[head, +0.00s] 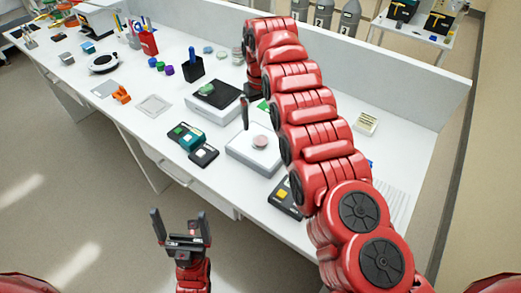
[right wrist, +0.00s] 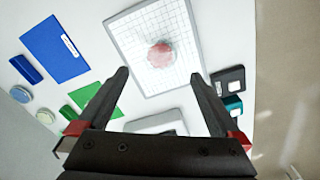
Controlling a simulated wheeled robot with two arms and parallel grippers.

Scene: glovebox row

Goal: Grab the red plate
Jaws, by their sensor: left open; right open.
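The red plate is a small pale-red disc (head: 260,142) on a white, grid-marked slab (head: 238,153) on the bench. In the right wrist view the disc (right wrist: 161,54) lies on the gridded slab (right wrist: 128,38), just beyond my fingertips and between their lines. My right gripper (right wrist: 159,75) is open and empty, above the bench on the back side of the disc; in the head view only a dark finger (head: 245,112) shows clearly. My left gripper (head: 180,222) is open and empty, pointing up in front of the bench, far from the disc.
Dark boxes with coloured tops (head: 187,137) stand left of the slab, and another (head: 284,195) stands to its front right. A black-topped device (head: 214,93) stands behind. A blue board (right wrist: 55,48) shows in the right wrist view. A low wall (head: 400,88) runs along the bench's back.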

